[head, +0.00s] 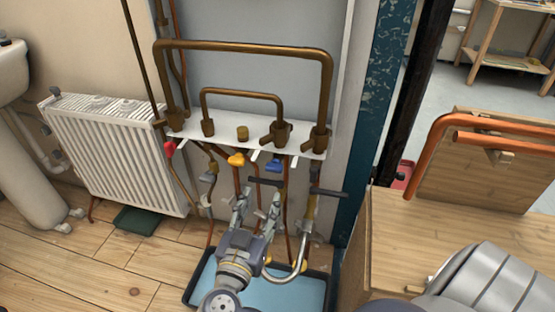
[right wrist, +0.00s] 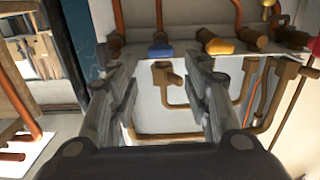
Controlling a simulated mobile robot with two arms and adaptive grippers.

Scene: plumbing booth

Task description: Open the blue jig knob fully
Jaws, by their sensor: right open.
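The blue jig knob (head: 273,166) sits under the right part of the white jig shelf (head: 225,136) in the head view, just behind a dark crossbar. In the right wrist view, which is upside down, the blue knob (right wrist: 160,51) shows between and beyond the fingertips. My right gripper (head: 257,203) is open and empty, below and in front of the knob and apart from it. Its two fingers (right wrist: 160,88) stand on either side of the knob's line in the right wrist view. My left gripper is not in view.
A yellow knob (head: 236,160) and a red knob (head: 170,148) sit to the left on the same shelf. Brass pipes (head: 244,48) rise above it, and vertical copper pipes hang below. A blue tray (head: 300,291) lies on the floor. A wooden bench (head: 440,235) stands at right.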

